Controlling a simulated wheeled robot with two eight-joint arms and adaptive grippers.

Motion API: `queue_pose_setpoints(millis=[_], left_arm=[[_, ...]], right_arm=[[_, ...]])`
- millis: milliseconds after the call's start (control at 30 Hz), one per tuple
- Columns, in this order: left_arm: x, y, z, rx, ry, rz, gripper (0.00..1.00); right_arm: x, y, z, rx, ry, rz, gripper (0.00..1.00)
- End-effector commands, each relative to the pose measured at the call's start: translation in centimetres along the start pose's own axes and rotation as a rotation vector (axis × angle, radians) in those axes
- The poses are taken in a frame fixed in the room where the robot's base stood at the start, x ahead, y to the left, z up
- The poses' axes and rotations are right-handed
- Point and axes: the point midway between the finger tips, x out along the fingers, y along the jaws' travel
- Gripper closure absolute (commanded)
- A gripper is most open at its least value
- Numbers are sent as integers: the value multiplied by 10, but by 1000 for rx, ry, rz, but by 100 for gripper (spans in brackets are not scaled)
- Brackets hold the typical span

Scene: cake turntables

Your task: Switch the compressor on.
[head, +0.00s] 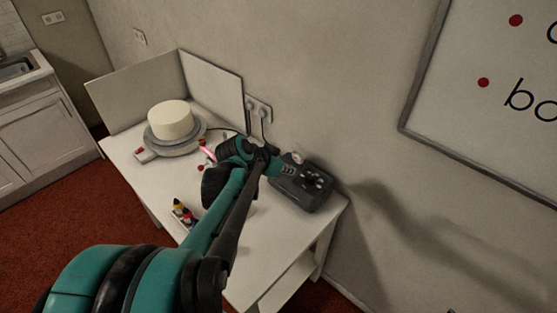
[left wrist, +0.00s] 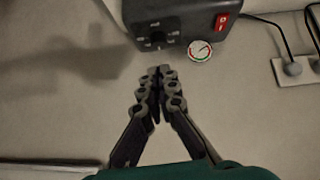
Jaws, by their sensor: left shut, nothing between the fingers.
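The compressor (head: 312,192) is a dark grey box near the right end of the white table in the head view. It also shows at the top of the left wrist view (left wrist: 172,22), with a red rocker switch (left wrist: 222,21) and a round gauge (left wrist: 199,51). I cannot tell the switch's position. My left gripper (head: 288,171) reaches in at the compressor's left side in the head view. In the left wrist view its fingers (left wrist: 160,72) are shut and empty, just below the compressor's edge and left of the gauge. I cannot tell whether they touch it. My right gripper is out of view.
A white cake (head: 170,119) stands on a turntable (head: 181,149) at the table's left. Small bottles (head: 183,212) stand near the front edge. Panels back the turntable. A wall socket (head: 262,108) with plugs is behind.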

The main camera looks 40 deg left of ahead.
Motion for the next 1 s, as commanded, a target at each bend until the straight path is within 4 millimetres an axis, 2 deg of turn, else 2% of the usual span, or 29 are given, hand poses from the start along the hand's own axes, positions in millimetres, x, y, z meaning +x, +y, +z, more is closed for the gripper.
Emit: queue_pose_setpoints(millis=[33,100,200,300,467,567,1000], left_arm=[[0,-27,-2,-2,27,-10,100],[0,-55,-4,13,66,-15,100],[-1,-88,-3,32,114,-27,100],[-3,-108,-2,47,145,-36,100],[0,-118,-1,59,163,-40,100],[12,-118,-2,62,162,-39,100],[101,-120,-16,62,161,-39,100]], right_arm=[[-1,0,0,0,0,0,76],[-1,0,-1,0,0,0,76],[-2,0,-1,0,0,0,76],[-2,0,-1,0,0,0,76],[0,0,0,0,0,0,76],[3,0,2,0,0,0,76],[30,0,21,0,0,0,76]])
